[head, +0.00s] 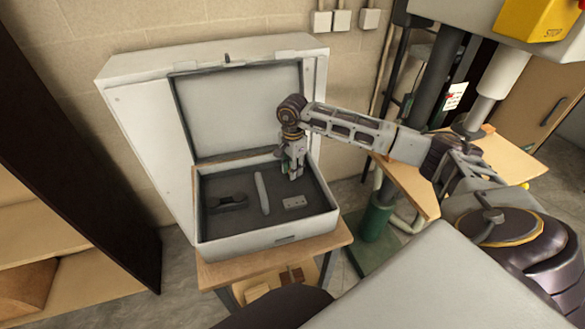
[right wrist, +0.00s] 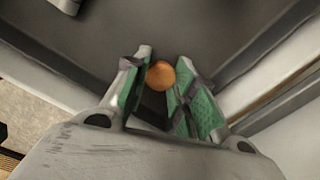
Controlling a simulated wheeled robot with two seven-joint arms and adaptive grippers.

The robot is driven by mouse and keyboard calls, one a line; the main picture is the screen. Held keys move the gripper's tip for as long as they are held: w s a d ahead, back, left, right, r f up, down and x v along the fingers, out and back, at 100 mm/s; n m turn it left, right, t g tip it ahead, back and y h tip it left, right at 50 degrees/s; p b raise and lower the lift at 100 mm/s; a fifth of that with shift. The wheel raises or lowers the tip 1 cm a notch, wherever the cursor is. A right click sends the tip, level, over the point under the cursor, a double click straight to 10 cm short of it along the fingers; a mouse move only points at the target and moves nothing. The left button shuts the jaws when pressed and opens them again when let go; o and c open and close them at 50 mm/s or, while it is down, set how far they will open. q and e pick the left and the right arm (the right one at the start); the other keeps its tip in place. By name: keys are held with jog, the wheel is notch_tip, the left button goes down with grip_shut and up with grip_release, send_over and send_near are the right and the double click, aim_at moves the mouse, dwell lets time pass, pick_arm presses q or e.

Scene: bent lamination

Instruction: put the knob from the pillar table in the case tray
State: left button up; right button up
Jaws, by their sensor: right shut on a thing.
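The knob (right wrist: 161,75) is a small round orange thing, held between the green pads of my right gripper (right wrist: 163,88) in the right wrist view. In the head view my right gripper (head: 292,170) is over the back right part of the open case tray (head: 230,235), pointing down. The knob cannot be made out there. The tray has a dark grey floor and pale walls, and its lid (head: 240,110) stands open behind it. Whether the knob touches the floor cannot be told. The pillar table (head: 510,152) is a wooden top at the right, partly behind my arm.
In the tray lie a dark tool (head: 228,202), a pale bar (head: 262,193) and a small pale block (head: 294,202). The case stands on a wooden stand (head: 215,272). A dark shelf unit (head: 110,180) is at the left.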

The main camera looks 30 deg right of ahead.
pick_arm(q)
jog(key=shift+a+f, duration=0.15)
jog(key=shift+f, duration=0.05)
pick_arm(e)
jog(key=shift+f, duration=0.15)
jog(key=o, duration=0.7)
pick_arm(q)
jog(key=shift+r, duration=0.15)
pick_arm(e)
jog(key=shift+r, duration=0.8)
notch_tip(320, 180, up, 3)
jog(key=shift+r+b, duration=0.2)
jog(key=shift+b, duration=0.2)
pick_arm(q)
jog(key=shift+w+a+f+b, duration=0.4)
jog(key=shift+a+f, duration=0.1)
jog(key=shift+f, duration=0.2)
pick_arm(e)
notch_tip(320, 180, up, 7)
jog(key=shift+r, duration=0.2)
